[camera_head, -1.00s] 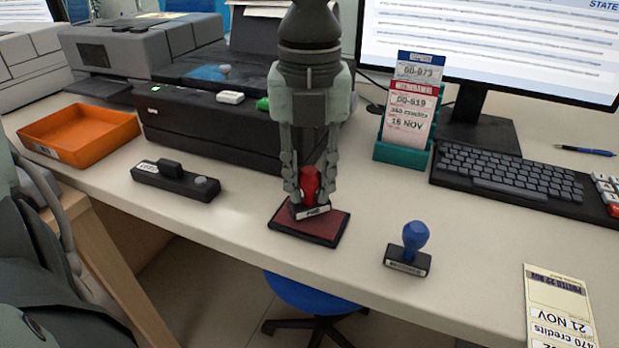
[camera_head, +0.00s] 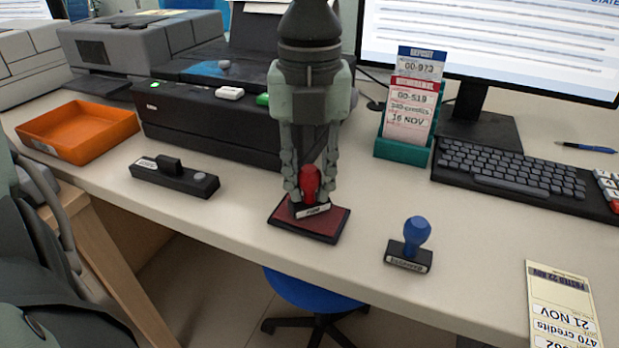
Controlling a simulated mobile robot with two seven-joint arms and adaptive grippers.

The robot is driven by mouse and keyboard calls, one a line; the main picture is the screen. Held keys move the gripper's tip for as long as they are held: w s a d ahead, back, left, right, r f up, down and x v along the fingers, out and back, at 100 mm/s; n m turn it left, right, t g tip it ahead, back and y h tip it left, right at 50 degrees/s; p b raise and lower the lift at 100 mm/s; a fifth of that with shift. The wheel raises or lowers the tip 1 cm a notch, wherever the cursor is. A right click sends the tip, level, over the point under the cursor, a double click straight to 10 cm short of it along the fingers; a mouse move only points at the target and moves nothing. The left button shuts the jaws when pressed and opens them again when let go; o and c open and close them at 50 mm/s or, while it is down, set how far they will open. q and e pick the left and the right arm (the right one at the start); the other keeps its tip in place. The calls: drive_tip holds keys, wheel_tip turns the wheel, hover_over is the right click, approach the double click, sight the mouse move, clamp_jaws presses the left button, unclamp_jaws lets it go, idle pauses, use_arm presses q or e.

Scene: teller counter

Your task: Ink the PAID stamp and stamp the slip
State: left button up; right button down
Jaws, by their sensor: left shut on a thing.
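My left gripper (camera_head: 309,190) points straight down and is shut on a red-handled stamp (camera_head: 311,177). The stamp has a dark base with a pale label, too small to read surely. It is upright over the dark red ink pad (camera_head: 325,226), at its back part, and looks to be touching it. A blue-handled stamp (camera_head: 416,234) with its own label stands on the counter to the right. A cream slip (camera_head: 562,308) marked "21 NOV" and "470 credits" lies at the lower right, cut by the picture's edge. My right gripper does not show.
A teal holder (camera_head: 402,150) with upright slips stands behind. An orange tray (camera_head: 80,130), a black stapler-like device (camera_head: 174,178) and a printer (camera_head: 215,120) are at left. A keyboard (camera_head: 520,178) is at right. The counter (camera_head: 480,235) is clear between blue stamp and slip.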

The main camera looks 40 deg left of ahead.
use_arm(q)
drive_tip(key=shift+f+b, duration=0.25)
drive_tip(key=shift+b, duration=0.05)
drive_tip(key=shift+s+f+b, duration=0.1)
drive_tip(key=shift+b, duration=0.4)
idle(2.1)
drive_tip(key=shift+r+p, duration=1.6)
drive_tip(key=shift+r, duration=1.95)
